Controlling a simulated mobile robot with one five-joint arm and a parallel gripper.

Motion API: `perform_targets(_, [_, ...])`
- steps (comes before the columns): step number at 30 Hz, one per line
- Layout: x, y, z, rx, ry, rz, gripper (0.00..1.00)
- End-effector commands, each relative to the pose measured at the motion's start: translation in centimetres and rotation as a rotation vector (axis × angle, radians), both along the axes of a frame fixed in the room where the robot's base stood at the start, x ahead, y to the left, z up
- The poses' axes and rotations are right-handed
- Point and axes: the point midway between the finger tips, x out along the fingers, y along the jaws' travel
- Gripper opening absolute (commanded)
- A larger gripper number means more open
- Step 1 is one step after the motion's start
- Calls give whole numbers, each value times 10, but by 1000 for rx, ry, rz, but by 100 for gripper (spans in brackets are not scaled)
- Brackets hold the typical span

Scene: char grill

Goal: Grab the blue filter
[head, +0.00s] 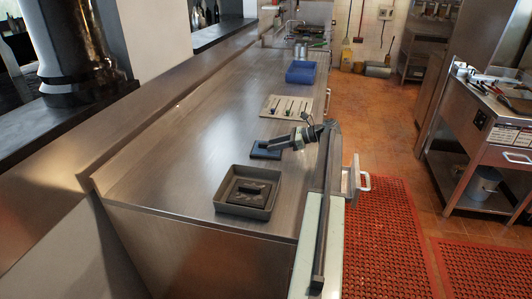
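A small, flat dark-blue piece (262,152), which looks like the blue filter, lies on the steel counter (170,150) left of my arm. The arm hides part of the piece's right side.
A dark square tray (222,203) with a black handled press (249,190) in it sits nearer. A pale board (270,103) with several utensils lies behind the piece. The counter's left part is clear. Red mats (385,225) cover the floor to the right.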

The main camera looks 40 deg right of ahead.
Motion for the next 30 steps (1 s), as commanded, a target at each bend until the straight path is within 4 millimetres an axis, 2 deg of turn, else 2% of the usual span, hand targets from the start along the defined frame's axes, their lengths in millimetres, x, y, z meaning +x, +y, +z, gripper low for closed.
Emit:
perform_targets(1, [0, 0, 0, 0, 0, 0, 22])
perform_targets(3, [0, 0, 0, 0, 0, 1, 3])
perform_targets(4, [0, 0, 0, 0, 0, 1, 0])
perform_targets(16, [0, 1, 4, 0, 0, 1, 0])
perform_targets(20, [0, 1, 16, 0, 0, 2, 0])
perform_targets(26, [1, 1, 44, 0, 0, 2, 0])
perform_targets(30, [-30, -7, 40, 0, 0, -1, 0])
